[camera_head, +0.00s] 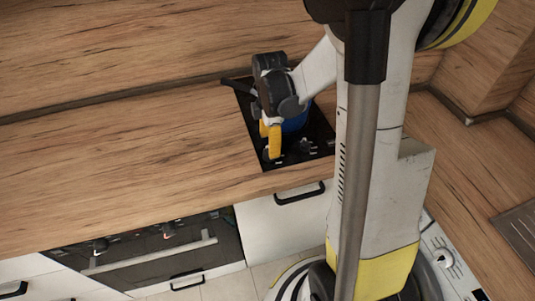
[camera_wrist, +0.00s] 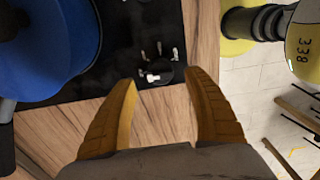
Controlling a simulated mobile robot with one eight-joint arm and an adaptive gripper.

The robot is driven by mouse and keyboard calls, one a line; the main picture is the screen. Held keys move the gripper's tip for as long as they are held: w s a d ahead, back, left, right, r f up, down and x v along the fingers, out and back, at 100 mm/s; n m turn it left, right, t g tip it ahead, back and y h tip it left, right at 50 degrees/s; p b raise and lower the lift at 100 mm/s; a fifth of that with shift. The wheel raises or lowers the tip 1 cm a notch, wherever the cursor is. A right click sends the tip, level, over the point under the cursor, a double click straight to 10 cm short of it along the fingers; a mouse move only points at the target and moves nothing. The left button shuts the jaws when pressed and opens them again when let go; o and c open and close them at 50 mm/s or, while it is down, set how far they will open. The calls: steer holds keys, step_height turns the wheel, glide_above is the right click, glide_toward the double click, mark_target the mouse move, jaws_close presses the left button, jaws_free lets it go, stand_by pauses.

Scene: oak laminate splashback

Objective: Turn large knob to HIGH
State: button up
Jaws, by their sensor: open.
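A black cooktop (camera_head: 243,98) is set into the wooden counter. Whether a finger touches a knob is unclear.
A blue pot (camera_wrist: 55,45) stands on the cooktop beside my left finger, partly hidden by my arm in the head view (camera_head: 297,121). An oven front with red-marked knobs (camera_head: 168,233) is below the counter. The counter to the left (camera_head: 140,140) is clear.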

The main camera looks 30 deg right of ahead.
step_height(320, 180, down, 5)
steer(key=shift+r+b, duration=0.1)
steer(key=shift+b, duration=0.55)
steer(key=shift+c, duration=0.6)
steer(key=c, duration=1.1)
